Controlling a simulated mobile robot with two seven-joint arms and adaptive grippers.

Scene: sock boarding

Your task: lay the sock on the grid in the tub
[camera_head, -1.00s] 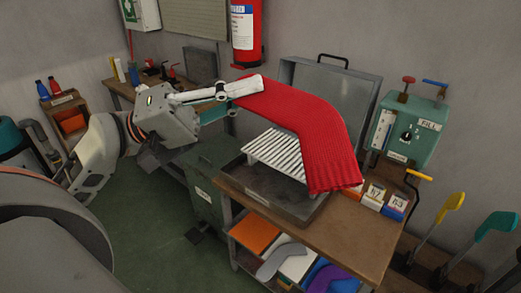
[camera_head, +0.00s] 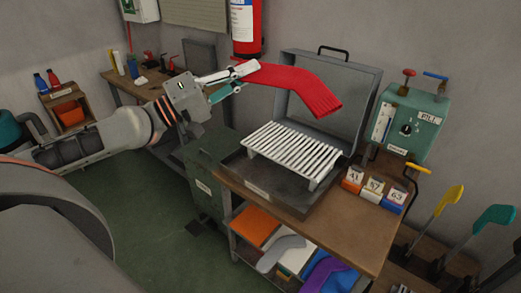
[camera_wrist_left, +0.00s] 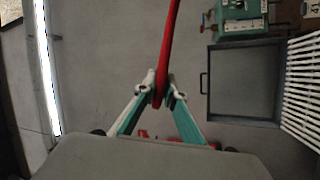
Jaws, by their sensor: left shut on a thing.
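A red ribbed sock (camera_head: 294,85) hangs in the air in the head view, stretching to the right from my left gripper (camera_head: 246,75). My left gripper is shut on one end of it. In the left wrist view the sock (camera_wrist_left: 168,45) shows as a narrow red strip between the fingertips (camera_wrist_left: 164,88). The white slatted grid (camera_head: 290,150) lies bare in the dark shallow tub (camera_head: 272,193) on the bench. The sock is above and behind the grid, in front of the raised lid, and apart from the grid. My right gripper is not in view.
The tub's lid (camera_head: 345,88) stands open at the back. Small numbered boxes (camera_head: 373,186) sit right of the tub on the wooden top (camera_head: 345,230). A green control box (camera_head: 412,122) with levers stands at the right. A fire extinguisher (camera_head: 246,28) hangs behind.

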